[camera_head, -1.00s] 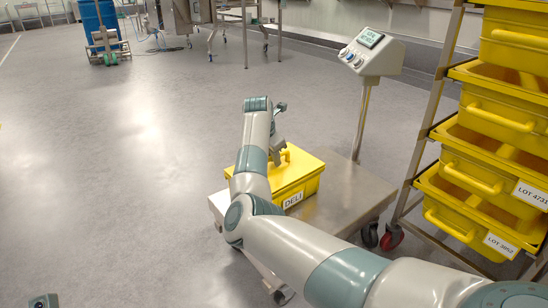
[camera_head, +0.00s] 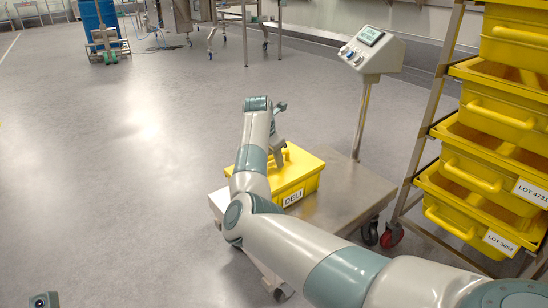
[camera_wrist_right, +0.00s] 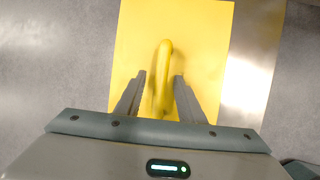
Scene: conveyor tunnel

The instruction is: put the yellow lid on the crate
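The yellow lid (camera_head: 303,164) lies flat on top of the yellow crate (camera_head: 308,189) with the "DELI" label. The lid's raised handle also shows in the right wrist view (camera_wrist_right: 163,72). The crate stands on a low steel platform (camera_head: 345,205). My right gripper (camera_head: 279,162) is at the lid's handle. In the right wrist view its two fingers (camera_wrist_right: 160,77) are spread, one on each side of the handle, with gaps between. My right arm hides the crate's left part.
A control post with a display (camera_head: 372,52) stands behind the platform. A rack with several yellow bins (camera_head: 475,175) stands close on the right. Open grey floor (camera_head: 110,170) lies to the left. A blue drum (camera_head: 97,20) stands far back.

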